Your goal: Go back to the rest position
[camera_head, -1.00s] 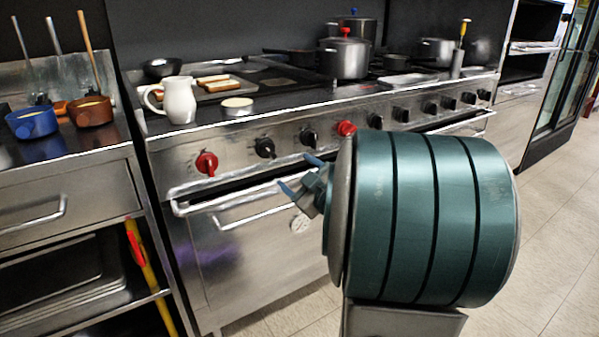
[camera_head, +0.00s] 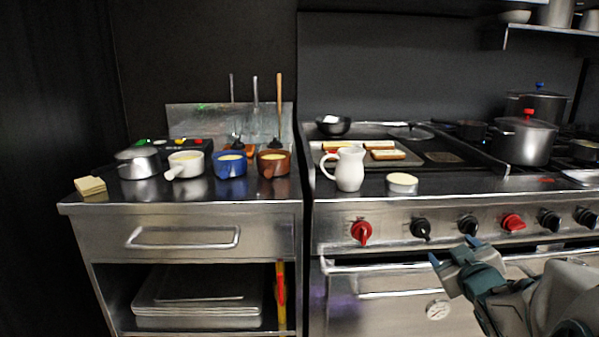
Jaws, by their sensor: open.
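My gripper (camera_head: 454,257) is at the lower right of the head view, in front of the stove's oven door. Its two blue-tipped fingers are apart and nothing shows between them. It points left and up, below the row of stove knobs, and touches nothing that I can see. My arm runs from it to the right edge of the picture, where the rest is cut off.
The stove (camera_head: 460,212) carries a white jug (camera_head: 349,169), a small round tin (camera_head: 402,183), a griddle with bread and a large pot (camera_head: 523,141). The left counter (camera_head: 110,207) holds several small pots and a sponge-like stack (camera_head: 90,186). Oven handles jut out near my gripper.

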